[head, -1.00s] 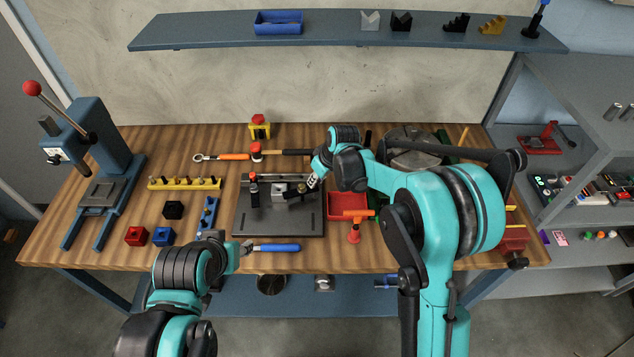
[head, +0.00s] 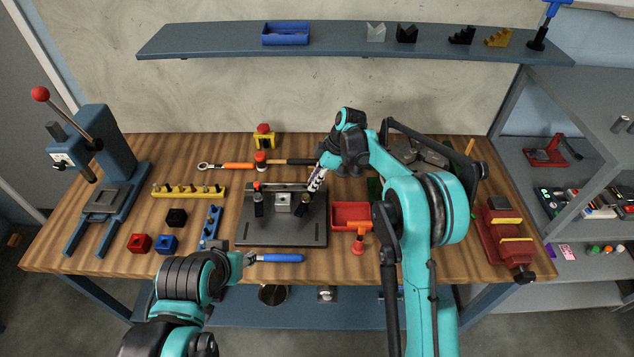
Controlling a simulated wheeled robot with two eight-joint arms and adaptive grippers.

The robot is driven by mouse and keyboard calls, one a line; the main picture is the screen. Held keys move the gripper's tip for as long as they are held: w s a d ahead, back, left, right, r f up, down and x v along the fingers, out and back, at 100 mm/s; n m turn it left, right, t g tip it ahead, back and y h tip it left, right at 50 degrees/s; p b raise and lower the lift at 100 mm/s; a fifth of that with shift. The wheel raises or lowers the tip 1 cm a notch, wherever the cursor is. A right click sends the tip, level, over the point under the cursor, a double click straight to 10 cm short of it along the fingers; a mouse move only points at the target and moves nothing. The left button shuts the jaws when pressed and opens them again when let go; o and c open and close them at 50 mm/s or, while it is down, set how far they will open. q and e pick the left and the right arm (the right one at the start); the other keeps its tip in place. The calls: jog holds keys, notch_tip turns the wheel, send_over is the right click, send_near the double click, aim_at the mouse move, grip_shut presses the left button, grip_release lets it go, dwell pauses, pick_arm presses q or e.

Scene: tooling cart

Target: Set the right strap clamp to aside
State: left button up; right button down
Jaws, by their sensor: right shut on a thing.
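The dark fixture plate (head: 283,238) lies in the middle of the bench with a silver block (head: 283,201) on it. A dark strap clamp (head: 258,206) stands left of the block. The right strap clamp (head: 301,210) is a small dark piece at the block's right side. My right gripper (head: 305,202) reaches down from the upper right and is shut on the right strap clamp, hiding part of it. Whether the clamp touches the plate is too small to tell. My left gripper (head: 240,262) is low, near a blue-handled tool (head: 277,258); its fingers are not clear.
A red tray (head: 351,227) sits right of the plate, with an orange tool (head: 359,243) at its front. A toggle press (head: 105,180), yellow rack (head: 188,191) and small blocks are left. A red vise (head: 504,240) is right.

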jog(key=shift+w+a+n+g, duration=0.1)
jog(key=shift+a+n+g, duration=0.2)
jog(key=shift+n, duration=0.4)
jog(key=c, duration=1.4)
grip_release()
jog(key=v, duration=1.2)
jog(key=shift+a, duration=0.1)
